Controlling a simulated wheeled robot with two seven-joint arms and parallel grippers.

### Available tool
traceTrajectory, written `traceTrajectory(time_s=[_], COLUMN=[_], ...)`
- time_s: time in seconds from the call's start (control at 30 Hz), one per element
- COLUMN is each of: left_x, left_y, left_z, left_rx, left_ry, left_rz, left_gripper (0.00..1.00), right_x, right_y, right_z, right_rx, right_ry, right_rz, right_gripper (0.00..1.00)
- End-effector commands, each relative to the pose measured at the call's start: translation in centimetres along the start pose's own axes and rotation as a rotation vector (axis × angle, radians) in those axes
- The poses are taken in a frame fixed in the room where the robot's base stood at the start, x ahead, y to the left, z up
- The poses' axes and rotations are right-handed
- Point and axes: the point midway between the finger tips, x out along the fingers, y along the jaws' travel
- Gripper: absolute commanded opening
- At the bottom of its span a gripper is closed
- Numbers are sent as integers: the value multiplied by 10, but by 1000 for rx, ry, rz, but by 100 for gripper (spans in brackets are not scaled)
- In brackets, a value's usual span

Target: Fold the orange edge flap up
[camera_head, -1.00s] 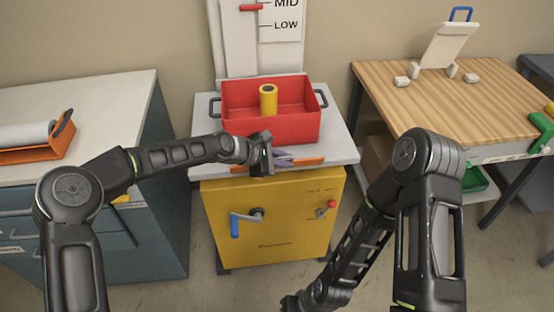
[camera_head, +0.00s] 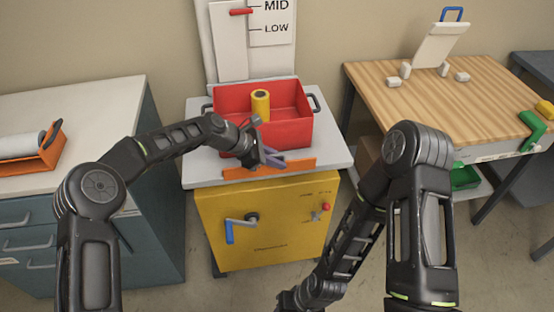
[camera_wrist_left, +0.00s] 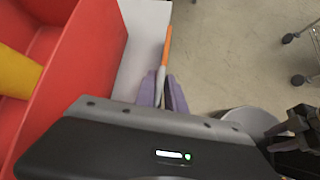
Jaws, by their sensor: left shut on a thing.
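The orange edge flap (camera_head: 295,166) runs along the front edge of the white top of the yellow cabinet, and its broad orange face shows towards me. In the left wrist view the flap (camera_wrist_left: 167,45) is a thin strip along the top's edge, running to between the fingers. My left gripper (camera_head: 273,160) is at the middle of the flap, its purple fingers (camera_wrist_left: 162,91) closed on it from either side. The gripper hides part of the flap. My right arm hangs low in front of the cabinet; its fingers are not clear.
A red bin (camera_head: 290,132) holding a yellow roll (camera_head: 261,104) stands just behind the flap. The yellow cabinet (camera_head: 268,222) has a blue-handled crank (camera_head: 230,232) below. A wooden table (camera_head: 430,90) stands right, a white-topped cabinet (camera_head: 75,110) left.

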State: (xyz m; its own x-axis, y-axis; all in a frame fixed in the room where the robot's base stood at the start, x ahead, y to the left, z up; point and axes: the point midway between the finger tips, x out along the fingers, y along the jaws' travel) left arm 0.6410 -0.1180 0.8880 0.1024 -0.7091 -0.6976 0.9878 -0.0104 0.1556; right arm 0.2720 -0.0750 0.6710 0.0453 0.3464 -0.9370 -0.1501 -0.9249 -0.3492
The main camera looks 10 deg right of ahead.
Motion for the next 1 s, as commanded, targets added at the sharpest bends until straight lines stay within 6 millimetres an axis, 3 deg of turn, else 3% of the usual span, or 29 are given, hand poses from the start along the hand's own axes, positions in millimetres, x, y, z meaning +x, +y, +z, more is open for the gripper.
traceTrajectory(time_s=[0.03,0.23,0.67,1.0], left_x=[-4,-3,-4,-51], left_y=[8,7,4,5], left_z=[0,-1,-2,-3], left_rx=[4,3,1,2], left_ry=[1,2,2,3], left_rz=[25,22,14,19], left_gripper=[15,31,31,31], right_x=[0,0,1,12], right_y=[0,0,0,3], right_z=[0,0,0,-2], right_rx=[0,0,0,-3], right_ry=[0,0,0,4], right_rz=[0,0,-1,-4], right_gripper=[34,34,34,34])
